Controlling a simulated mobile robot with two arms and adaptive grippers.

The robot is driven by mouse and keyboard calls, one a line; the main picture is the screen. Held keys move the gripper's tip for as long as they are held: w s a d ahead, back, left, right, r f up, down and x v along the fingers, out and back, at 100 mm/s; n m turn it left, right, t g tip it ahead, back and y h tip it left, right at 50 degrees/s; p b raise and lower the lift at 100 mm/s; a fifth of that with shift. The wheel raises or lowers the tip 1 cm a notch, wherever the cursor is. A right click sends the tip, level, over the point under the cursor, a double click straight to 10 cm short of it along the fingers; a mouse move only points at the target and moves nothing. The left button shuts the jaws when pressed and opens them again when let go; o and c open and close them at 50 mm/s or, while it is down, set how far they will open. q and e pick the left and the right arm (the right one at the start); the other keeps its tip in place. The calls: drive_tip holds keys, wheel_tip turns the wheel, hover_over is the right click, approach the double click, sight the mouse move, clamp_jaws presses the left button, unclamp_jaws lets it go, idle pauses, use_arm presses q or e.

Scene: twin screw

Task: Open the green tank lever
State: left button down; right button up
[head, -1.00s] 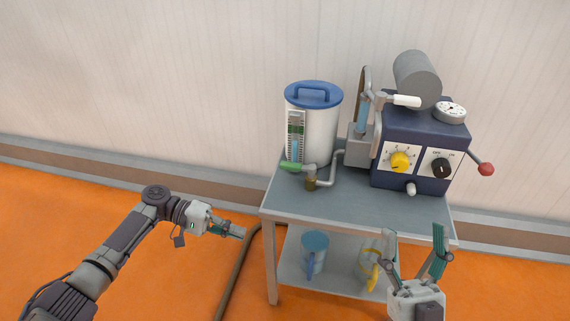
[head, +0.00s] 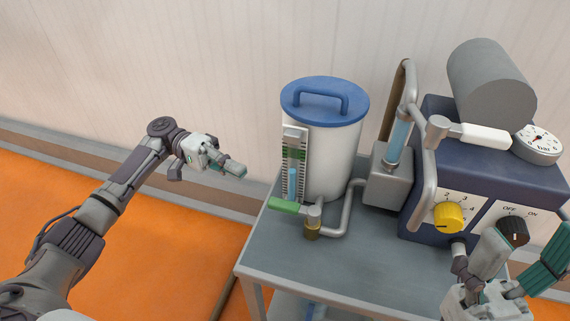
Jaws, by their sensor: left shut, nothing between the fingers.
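The green tank lever (head: 287,206) sticks out to the left from a small brass-coloured valve (head: 313,222) at the foot of the white tank (head: 333,155). The tank has a blue lid with a handle (head: 325,98) and a level gauge on its front. My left gripper (head: 240,171) is shut and empty, to the left of the tank and a little above the lever, apart from it. My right gripper (head: 514,287) is at the lower right, in front of the machine, with its fingers spread apart and nothing seen between them.
The grey cart top (head: 290,258) is bare in front of the tank. A blue machine (head: 470,182) with a yellow knob (head: 449,217) and a black knob (head: 513,231) stands at right. A pipe (head: 345,207) runs from the valve to the machine side. Orange floor (head: 150,250) lies left.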

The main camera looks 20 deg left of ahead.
use_arm(q)
drive_tip(key=shift+r, duration=0.1)
idle(0.3)
drive_tip(key=b, duration=0.2)
approach(294, 211)
drive_tip(key=d, duration=0.1)
drive_tip(key=w+d, duration=0.1)
drive_tip(key=d, duration=0.1)
drive_tip(key=shift+w+d, duration=0.4)
drive_tip(key=shift+s+d, duration=0.1)
drive_tip(key=shift+d, duration=0.5)
